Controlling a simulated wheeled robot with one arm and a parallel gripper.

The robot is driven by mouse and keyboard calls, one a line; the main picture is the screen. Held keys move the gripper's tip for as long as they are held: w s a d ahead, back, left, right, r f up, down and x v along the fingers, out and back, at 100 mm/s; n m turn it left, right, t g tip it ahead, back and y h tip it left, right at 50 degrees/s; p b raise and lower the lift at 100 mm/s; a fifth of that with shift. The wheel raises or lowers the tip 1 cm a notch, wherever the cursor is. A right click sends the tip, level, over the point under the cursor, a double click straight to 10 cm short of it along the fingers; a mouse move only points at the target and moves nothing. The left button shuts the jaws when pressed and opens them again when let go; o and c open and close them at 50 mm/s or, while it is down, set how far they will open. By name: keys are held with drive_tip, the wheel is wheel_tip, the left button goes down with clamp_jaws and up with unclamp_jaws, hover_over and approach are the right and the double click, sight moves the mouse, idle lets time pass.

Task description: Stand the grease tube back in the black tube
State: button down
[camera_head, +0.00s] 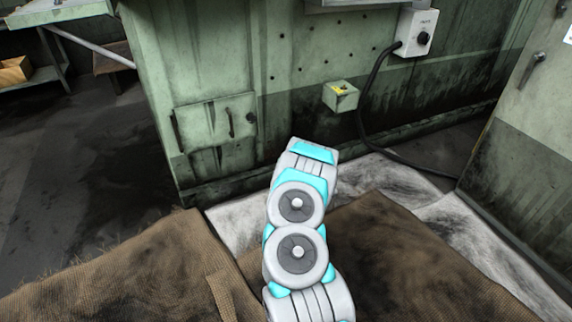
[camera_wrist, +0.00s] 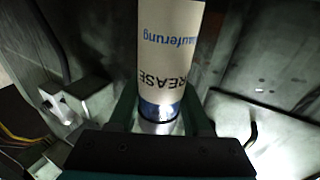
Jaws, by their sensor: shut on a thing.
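The grease tube (camera_wrist: 170,45) fills the upper middle of the wrist view. It is a white cylinder with black "GREASE" lettering, blue print and a dark blue band near its lower end. My gripper (camera_wrist: 160,104) is shut on it, with one dark green finger on each side of the banded end. The tube's far end runs out of the top of the wrist view. I cannot make out the black tube in either view. In the head view my arm shows, but my gripper and the grease tube do not.
A green machine body (camera_head: 230,60) stands ahead, with a small green box (camera_head: 341,95) and a grey switch box (camera_head: 415,32) with a black cable. A green cabinet (camera_head: 530,130) is at right. Brown sacking (camera_head: 400,260) covers the near floor. Dark floor at left is clear.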

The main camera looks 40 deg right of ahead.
drive_tip(key=shift+c, duration=1.3)
unclamp_jaws()
drive_tip(key=p+v, duration=0.1)
drive_tip(key=v, duration=0.7)
